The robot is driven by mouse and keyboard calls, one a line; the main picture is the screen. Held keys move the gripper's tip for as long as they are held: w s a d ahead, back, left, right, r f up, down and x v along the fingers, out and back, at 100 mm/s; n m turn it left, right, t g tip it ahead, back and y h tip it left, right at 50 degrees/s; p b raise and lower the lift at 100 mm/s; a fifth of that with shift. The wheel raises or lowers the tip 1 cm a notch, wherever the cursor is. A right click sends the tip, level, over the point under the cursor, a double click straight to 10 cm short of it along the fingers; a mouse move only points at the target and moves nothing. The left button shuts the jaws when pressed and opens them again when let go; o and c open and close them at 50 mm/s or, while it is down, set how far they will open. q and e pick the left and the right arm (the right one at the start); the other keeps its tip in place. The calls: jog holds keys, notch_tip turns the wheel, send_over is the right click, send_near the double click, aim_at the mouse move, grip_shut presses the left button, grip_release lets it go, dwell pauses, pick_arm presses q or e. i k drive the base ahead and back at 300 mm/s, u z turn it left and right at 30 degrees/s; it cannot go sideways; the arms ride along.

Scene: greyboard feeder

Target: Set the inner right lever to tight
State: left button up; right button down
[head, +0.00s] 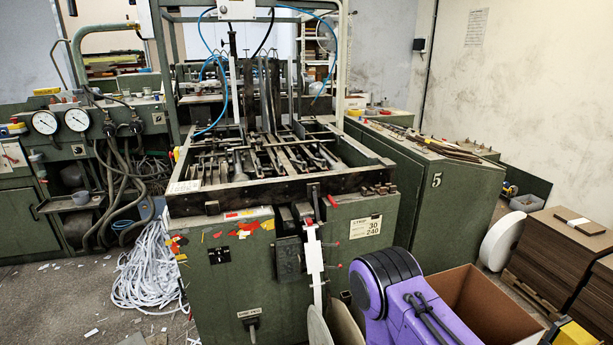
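The green feeder machine (350,225) stands in the middle of the head view, with an open dark frame full of rods and bars on top. On its front, around a white vertical strip (314,262), are several small red-tipped parts, one of them a red-tipped rod (332,201). They are too small to tell which is the inner right lever or how it is set. A dark handle (252,328) sits under a small label low on the front. A purple arm part of mine with a dark ribbed joint shows at the bottom right. Neither gripper is in view.
A cardboard box (480,300) stands at the lower right, close to the machine's front. Stacked brown boards (555,255) are at the far right. A tangle of white strips (148,270) lies on the floor at left. A gauge panel (75,125) with hoses stands at left.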

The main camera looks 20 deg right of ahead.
aim_at(304, 163)
jog(key=u, duration=0.5)
jog(key=i, duration=1.5)
jog(key=z, duration=0.85)
